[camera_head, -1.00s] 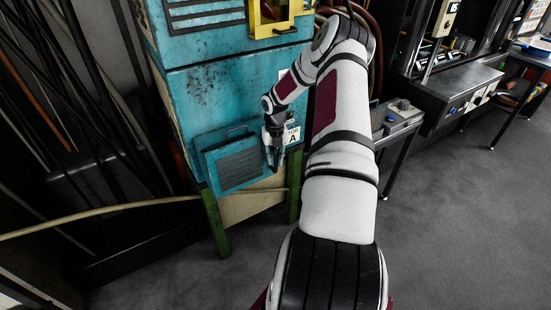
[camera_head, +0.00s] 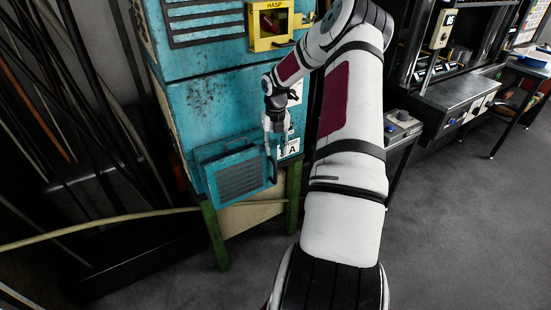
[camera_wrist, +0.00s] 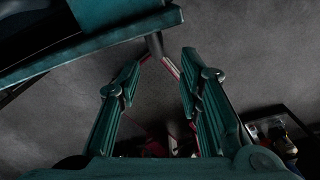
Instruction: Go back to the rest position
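My gripper (camera_head: 270,146) hangs at the end of my arm in front of the teal cabinet (camera_head: 215,100), beside the right edge of a louvred teal panel (camera_head: 240,176) low on its front. I see nothing held. A teal edge (camera_wrist: 110,42) crosses the upper left of the wrist view, close to the left finger. Whether the gripper touches the panel is unclear.
A yellow box (camera_head: 270,25) marked HASP is on the cabinet's upper front. A label with an A (camera_head: 291,148) is right of my gripper. Dark rods and a hose (camera_head: 100,218) fill the left. Metal benches (camera_head: 450,95) stand at right; the floor (camera_head: 450,230) there is clear.

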